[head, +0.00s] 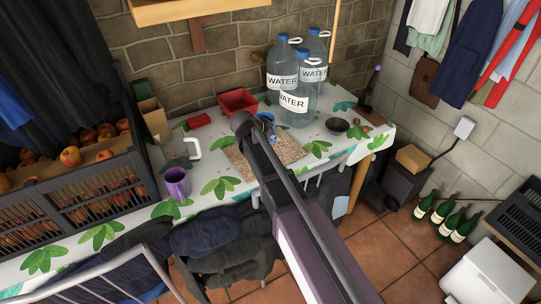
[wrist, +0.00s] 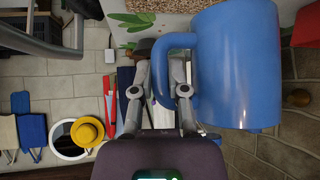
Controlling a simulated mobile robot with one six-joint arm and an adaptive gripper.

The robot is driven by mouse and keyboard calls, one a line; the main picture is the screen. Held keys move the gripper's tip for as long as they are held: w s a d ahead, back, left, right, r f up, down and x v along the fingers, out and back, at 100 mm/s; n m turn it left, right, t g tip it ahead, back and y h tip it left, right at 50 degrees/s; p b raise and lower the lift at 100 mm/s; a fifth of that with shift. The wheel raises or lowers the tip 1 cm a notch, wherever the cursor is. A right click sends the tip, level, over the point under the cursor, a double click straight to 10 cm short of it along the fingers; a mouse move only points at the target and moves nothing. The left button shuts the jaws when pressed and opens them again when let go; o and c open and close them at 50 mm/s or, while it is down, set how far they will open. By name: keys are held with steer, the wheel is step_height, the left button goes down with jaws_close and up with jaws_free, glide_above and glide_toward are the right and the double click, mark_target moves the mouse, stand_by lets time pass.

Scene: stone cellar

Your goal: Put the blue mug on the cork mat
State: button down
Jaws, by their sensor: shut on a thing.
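The blue mug (head: 267,117) shows in the head view just beyond the end of my arm, partly hidden by it. My gripper (head: 246,123) is shut on the mug's handle. In the wrist view the mug (wrist: 237,75) is large at the upper right, with its handle between the fingers of my gripper (wrist: 163,72). The speckled cork mat (head: 286,149) lies on the table below and in front of the mug, partly covered by my arm. A strip of the mat (wrist: 150,4) shows at the wrist view's top edge. The exact gap between mug and mat cannot be told.
A purple mug (head: 177,183) and a clear jug (head: 180,156) stand left of the mat. A red bin (head: 238,101) and several water bottles (head: 296,100) stand behind it. A crate (head: 85,190) fills the table's left end.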

mark_target(273, 143)
steer(key=shift+f+b, duration=1.35)
steer(key=shift+f, duration=0.35)
steer(key=shift+f+b, duration=1.85)
steer(key=shift+f, duration=0.05)
steer(key=shift+f, duration=0.1)
steer(key=c, duration=0.6)
jaws_free()
steer(key=shift+c, duration=0.2)
